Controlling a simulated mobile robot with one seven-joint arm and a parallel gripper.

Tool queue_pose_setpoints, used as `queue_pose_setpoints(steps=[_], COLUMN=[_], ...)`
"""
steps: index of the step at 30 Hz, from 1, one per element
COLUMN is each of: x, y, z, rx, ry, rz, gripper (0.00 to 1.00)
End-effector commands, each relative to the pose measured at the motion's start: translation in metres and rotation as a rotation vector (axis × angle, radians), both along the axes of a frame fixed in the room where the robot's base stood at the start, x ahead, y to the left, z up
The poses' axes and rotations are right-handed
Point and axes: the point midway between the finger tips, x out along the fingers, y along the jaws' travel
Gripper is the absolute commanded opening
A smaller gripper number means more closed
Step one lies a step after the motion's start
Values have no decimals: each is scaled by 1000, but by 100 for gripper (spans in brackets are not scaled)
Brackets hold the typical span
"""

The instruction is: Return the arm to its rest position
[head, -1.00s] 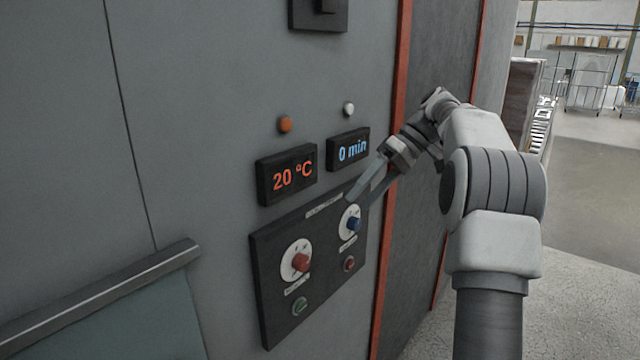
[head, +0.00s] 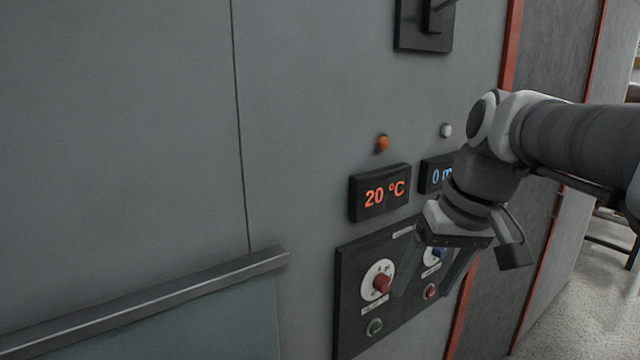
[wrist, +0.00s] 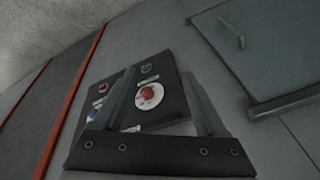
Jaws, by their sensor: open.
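My gripper (head: 430,272) hangs in front of the dark control panel (head: 349,298) in the head view, its fingers pointing down and apart with nothing between them. My arm comes in from the right edge and bends down at the wrist. Behind the gripper, the blue knob (head: 439,253) is partly covered, while the red knob (head: 382,284) is clear just to its left. In the wrist view the fingers spread to either side of the panel (wrist: 171,72), with the red knob (wrist: 148,93) between them in the picture. I cannot tell the exact gap to the panel.
An orange-lit display reading 20 °C (head: 381,193) and a partly hidden blue display (head: 432,176) sit above the panel. A dark switch box (head: 422,28) is higher up. A glass door with a metal rail (head: 150,302) is at lower left. Floor shows free at lower right.

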Motion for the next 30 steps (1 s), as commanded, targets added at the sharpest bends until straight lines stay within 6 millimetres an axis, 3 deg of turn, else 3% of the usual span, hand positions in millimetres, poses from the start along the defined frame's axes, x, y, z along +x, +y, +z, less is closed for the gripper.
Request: queue_pose_setpoints(steps=[1,6,13,19,30], x=[-16,-59,-98,-109,-110], y=[4,6,5,4,4], z=[-5,-29,-62,-74,-75], rx=[-22,-84,-122,-130,-130], ry=[-25,-110,-213,-250,-250], rz=[-14,-72,-120,-134,-135], gripper=[74,74,74,74,74])
